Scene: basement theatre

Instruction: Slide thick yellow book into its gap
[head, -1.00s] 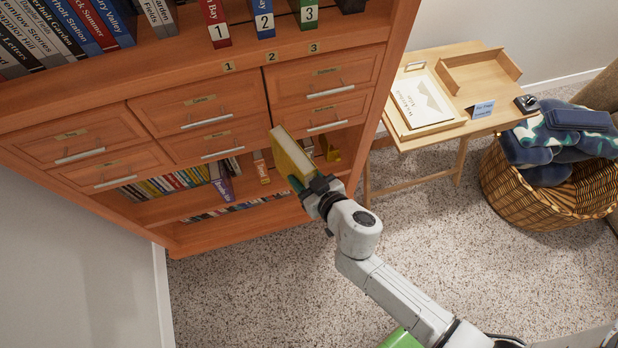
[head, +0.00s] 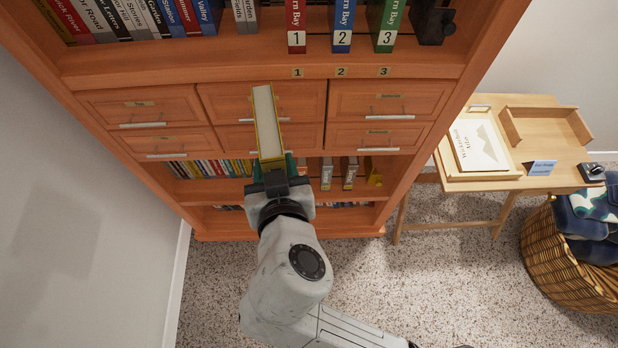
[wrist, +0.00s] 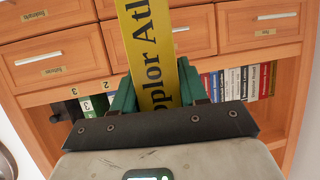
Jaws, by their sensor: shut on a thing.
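My gripper (head: 272,172) is shut on the thick yellow book (head: 266,118), with pale page edges facing up in the head view. The book points away from me in front of the drawers, clear of any shelf. In the wrist view, its yellow face (wrist: 152,50) with black lettering rises between the green fingers (wrist: 160,92). On the upper shelf (head: 180,62), bare space lies between a grey book (head: 245,14) and the red binder 1 (head: 296,25). The far end of the lower book row is partly hidden by my gripper.
Blue (head: 342,25) and green (head: 388,25) binders and a black object (head: 432,22) stand right of the red one. A lower book row (head: 208,168) sits below the drawers. A wooden side table (head: 470,222) and wicker basket (head: 565,270) stand at right.

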